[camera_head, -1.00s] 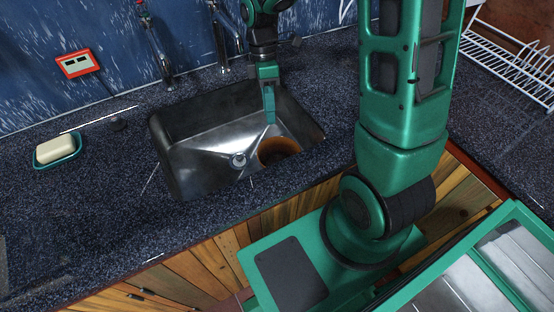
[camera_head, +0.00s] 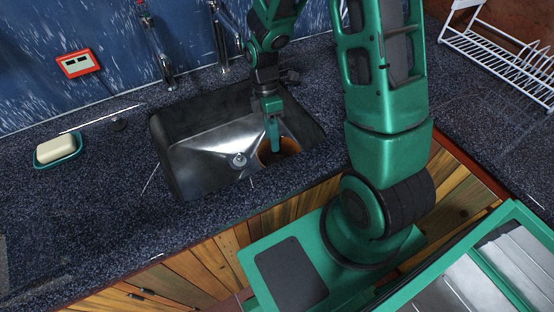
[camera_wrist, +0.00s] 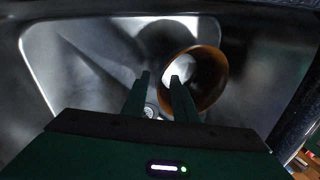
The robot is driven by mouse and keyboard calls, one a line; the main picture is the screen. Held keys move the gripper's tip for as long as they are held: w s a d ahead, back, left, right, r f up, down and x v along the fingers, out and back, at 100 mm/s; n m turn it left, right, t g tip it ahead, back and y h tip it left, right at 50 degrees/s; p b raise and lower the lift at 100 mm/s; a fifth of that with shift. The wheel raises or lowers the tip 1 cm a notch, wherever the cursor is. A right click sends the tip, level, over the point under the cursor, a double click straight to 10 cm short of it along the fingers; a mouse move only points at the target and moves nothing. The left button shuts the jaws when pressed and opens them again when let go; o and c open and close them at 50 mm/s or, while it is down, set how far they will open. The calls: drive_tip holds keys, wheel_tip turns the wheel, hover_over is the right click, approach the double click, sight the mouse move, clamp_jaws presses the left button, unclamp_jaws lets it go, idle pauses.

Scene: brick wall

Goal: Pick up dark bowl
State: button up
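The dark bowl (camera_head: 290,146), brown-orange at the rim, sits in the right part of the metal sink (camera_head: 208,150). In the wrist view the bowl (camera_wrist: 216,78) shows its round opening with a pale bright patch inside. My gripper (camera_head: 275,149) points down into the sink at the bowl and hides part of it in the head view. In the wrist view my gripper (camera_wrist: 159,76) has its two fingers apart, with nothing held. The right fingertip overlaps the bowl's opening, and the left fingertip is outside its left rim. I cannot tell whether either finger touches the bowl.
The sink walls surround the bowl, and the drain (camera_head: 238,160) is to its left. Two taps (camera_head: 222,52) (camera_head: 160,55) stand behind. A soap dish (camera_head: 58,151) is on the left counter, and a white rack (camera_head: 497,60) is at the right. The front counter is clear.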

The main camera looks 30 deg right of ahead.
sight(279, 160)
drive_tip(key=shift+x, duration=1.3)
clamp_jaws()
drive_tip(key=shift+r, duration=0.15)
